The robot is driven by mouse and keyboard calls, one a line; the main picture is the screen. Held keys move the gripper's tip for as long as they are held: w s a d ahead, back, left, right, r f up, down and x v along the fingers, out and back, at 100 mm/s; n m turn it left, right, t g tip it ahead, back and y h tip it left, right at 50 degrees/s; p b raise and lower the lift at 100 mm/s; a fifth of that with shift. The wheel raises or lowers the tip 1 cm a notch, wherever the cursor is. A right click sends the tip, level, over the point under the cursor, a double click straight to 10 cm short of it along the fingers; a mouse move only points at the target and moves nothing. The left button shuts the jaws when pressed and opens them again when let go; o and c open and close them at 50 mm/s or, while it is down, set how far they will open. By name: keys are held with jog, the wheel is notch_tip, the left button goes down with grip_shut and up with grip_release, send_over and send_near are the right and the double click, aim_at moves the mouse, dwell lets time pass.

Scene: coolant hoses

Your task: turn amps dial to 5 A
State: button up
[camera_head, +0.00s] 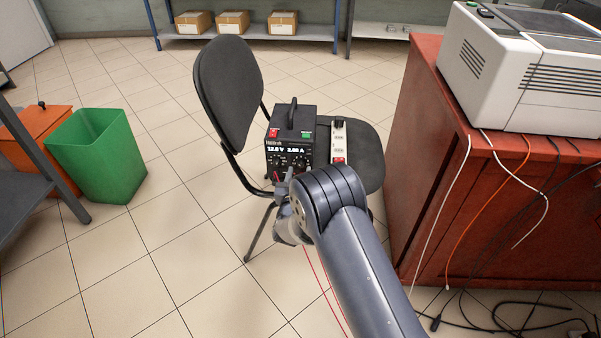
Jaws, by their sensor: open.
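A black power supply (290,136) with a handle on top stands on the seat of a grey chair. Its lit display reads about 12.0 V and 2.00 A, though the digits are small. Small knobs show below the display, but I cannot tell which one is the amps dial. My gripper (283,190) is in front of the lower part of the supply's front panel, mostly hidden behind my own wrist. Its fingers are small here, and I cannot tell whether they touch a knob. It is open.
A white power strip (338,142) lies beside the supply on the chair (366,150). A red cabinet (440,170) with a white machine (520,70) and hanging cables stands at right. A green bin (98,158) stands left. Thin red leads (325,285) run below my wrist. Floor between bin and chair is clear.

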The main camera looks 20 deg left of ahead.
jog(key=shift+w+a, duration=0.15)
jog(key=shift+w, duration=0.7)
grip_shut()
